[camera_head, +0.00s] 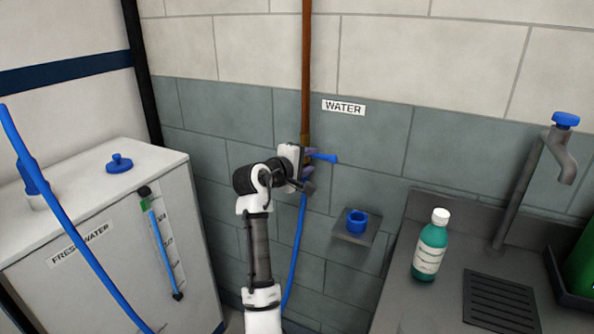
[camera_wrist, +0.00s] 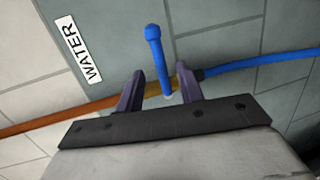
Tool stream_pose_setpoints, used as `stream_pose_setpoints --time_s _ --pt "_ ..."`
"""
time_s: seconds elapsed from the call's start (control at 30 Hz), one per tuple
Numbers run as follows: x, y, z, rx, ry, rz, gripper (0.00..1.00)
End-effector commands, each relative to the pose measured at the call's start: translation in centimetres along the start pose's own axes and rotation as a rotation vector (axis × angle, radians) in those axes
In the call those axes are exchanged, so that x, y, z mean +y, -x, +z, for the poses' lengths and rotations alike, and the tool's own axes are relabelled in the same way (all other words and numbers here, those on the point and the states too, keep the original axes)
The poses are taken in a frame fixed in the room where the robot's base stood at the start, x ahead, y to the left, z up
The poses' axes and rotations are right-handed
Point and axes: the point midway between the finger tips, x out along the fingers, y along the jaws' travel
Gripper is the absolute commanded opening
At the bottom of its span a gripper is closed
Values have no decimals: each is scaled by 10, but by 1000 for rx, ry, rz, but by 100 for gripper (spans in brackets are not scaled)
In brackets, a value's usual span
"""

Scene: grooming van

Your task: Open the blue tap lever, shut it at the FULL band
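The blue tap lever (camera_head: 324,157) sticks out to the right, crosswise to the copper pipe (camera_head: 306,60) on the wall. My gripper (camera_head: 308,171) is at the tap. In the wrist view the lever (camera_wrist: 154,45) stands between the two dark fingers of my gripper (camera_wrist: 160,70), with gaps showing on both sides, so it is open around the lever's lower part. The white fresh water tank (camera_head: 95,180) at left has a sight gauge (camera_head: 160,240) with a blue tube and a scale. The level and the FULL band are too small to read surely.
A blue hose (camera_head: 298,240) hangs from the tap, and another (camera_head: 70,230) crosses the tank front. A small shelf with a blue ring (camera_head: 356,222) is right of my arm. A green bottle (camera_head: 431,245) stands by the sink drain, near a blue-topped faucet (camera_head: 565,120).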

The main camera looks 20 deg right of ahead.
Motion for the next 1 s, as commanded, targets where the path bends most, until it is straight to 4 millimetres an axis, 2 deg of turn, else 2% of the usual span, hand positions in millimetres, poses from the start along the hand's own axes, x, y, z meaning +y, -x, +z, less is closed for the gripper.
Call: stream_pose_setpoints --time_s 0.1,0.33,1.0 --pt "-3 25 -1 3 0 1 37" --pt "-1 51 0 0 1 0 37" --pt "0 55 0 -1 1 -1 37"
